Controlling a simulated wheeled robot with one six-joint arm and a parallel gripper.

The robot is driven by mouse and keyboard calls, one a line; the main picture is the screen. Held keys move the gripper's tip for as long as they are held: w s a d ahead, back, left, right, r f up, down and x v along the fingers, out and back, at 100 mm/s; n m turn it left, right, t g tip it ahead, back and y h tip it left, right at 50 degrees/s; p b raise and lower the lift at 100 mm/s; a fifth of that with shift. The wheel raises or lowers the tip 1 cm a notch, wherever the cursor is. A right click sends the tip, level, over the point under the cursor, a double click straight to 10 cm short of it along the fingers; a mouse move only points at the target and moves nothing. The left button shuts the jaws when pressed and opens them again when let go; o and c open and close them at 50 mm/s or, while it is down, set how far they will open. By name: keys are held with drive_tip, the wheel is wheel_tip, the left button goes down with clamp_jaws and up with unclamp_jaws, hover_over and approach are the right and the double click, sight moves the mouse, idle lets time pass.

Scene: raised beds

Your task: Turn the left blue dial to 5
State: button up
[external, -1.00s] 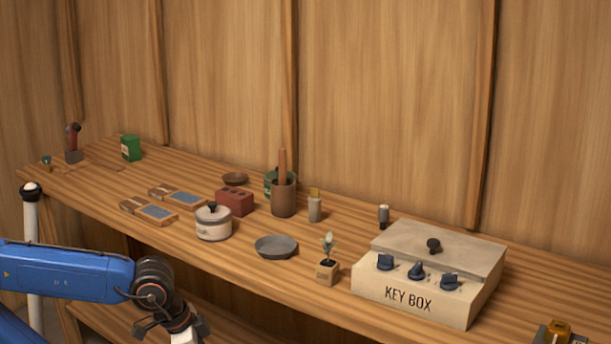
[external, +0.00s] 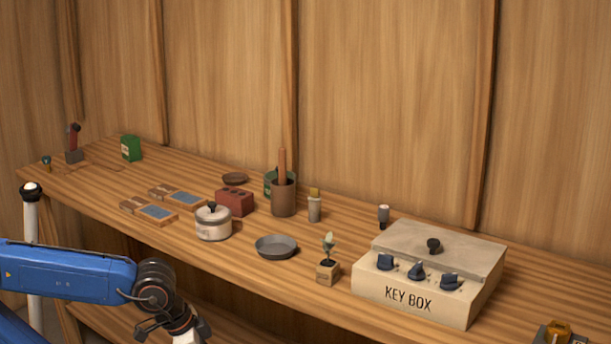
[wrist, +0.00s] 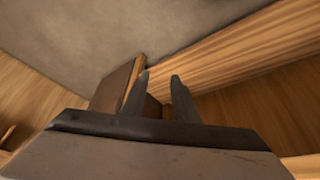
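The key box (external: 410,297) is a cream box with a grey lid at the right of the bench. Three blue dials sit in a row on its sloped front. The left blue dial (external: 385,262) is beside the middle dial (external: 416,271) and the right dial (external: 451,281). Their number marks are too small to read. My gripper shows in the wrist view (wrist: 161,82), its two fingers apart with nothing between them. In the external view its fingers are largely cut off at the lower edge, below the bench front and well left of the key box.
A small potted plant (external: 327,271) stands just left of the key box. A grey dish (external: 276,246), a lidded pot (external: 213,222) and a brick (external: 235,201) stand further left. A dark knob (external: 433,246) tops the lid.

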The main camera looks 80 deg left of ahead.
drive_tip(key=w+a+r+n, duration=0.1)
drive_tip(key=w+r+n, duration=0.8)
drive_tip(key=r, duration=0.5)
wheel_tip(320, 180, up, 25)
drive_tip(key=n+g+h, duration=0.2)
drive_tip(key=n+h, duration=0.1)
drive_tip(key=n, duration=1.5)
hover_over(386, 254)
drive_tip(key=s+a, duration=0.5)
drive_tip(key=x, duration=1.7)
drive_tip(key=shift+w+d+f, duration=0.15)
drive_tip(key=shift+w, duration=0.05)
clamp_jaws()
